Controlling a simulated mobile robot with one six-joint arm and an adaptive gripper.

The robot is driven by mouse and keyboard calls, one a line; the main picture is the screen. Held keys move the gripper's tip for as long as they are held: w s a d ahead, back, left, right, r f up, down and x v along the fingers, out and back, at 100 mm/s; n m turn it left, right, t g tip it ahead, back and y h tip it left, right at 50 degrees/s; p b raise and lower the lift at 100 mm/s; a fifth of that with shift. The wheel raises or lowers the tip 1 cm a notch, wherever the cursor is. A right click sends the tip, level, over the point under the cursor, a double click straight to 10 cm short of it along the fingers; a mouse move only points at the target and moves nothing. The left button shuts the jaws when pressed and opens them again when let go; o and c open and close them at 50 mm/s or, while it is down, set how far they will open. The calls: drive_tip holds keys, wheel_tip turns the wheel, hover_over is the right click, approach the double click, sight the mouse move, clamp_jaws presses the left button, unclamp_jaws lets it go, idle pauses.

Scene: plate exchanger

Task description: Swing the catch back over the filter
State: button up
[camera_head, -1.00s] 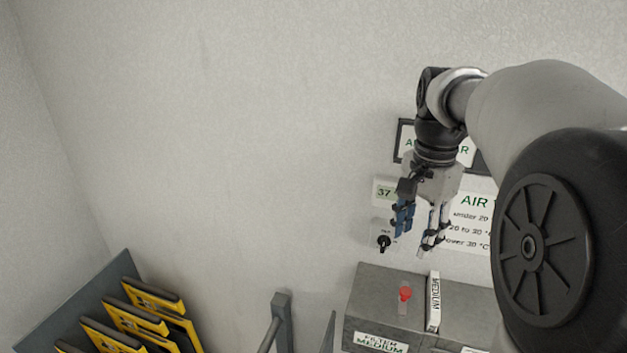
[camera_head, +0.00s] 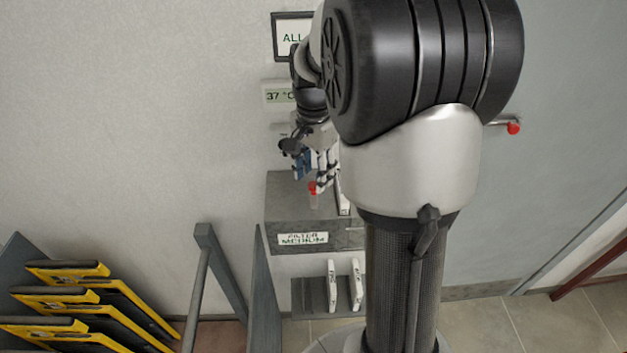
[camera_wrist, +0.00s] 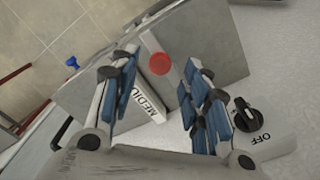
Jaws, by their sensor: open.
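The catch is a pale strip with a round red knob (camera_head: 312,187) on top of the grey filter box (camera_head: 285,205). The knob also shows in the wrist view (camera_wrist: 160,64). The white filter marked MEDIUM (camera_wrist: 149,98) stands in the box top; in the head view its edge (camera_head: 344,207) is partly behind my arm. The catch appears to lie beside the filter, not across it. My gripper (camera_head: 316,172) is above the box close to the knob. In the wrist view my blue-padded fingers are open and spread, with the knob showing between their tips; contact cannot be told.
A black OFF switch (camera_wrist: 247,115) is on the wall close to the right finger. Two white filters (camera_head: 344,285) stand on a lower rack. A grey frame (camera_head: 215,265) and a rack of yellow-edged plates (camera_head: 75,300) are at left. A red-ended handle (camera_head: 512,128) is at right.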

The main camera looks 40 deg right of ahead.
sight(314, 187)
drive_tip(key=shift+f, duration=1.35)
drive_tip(key=shift+c, duration=0.4)
clamp_jaws()
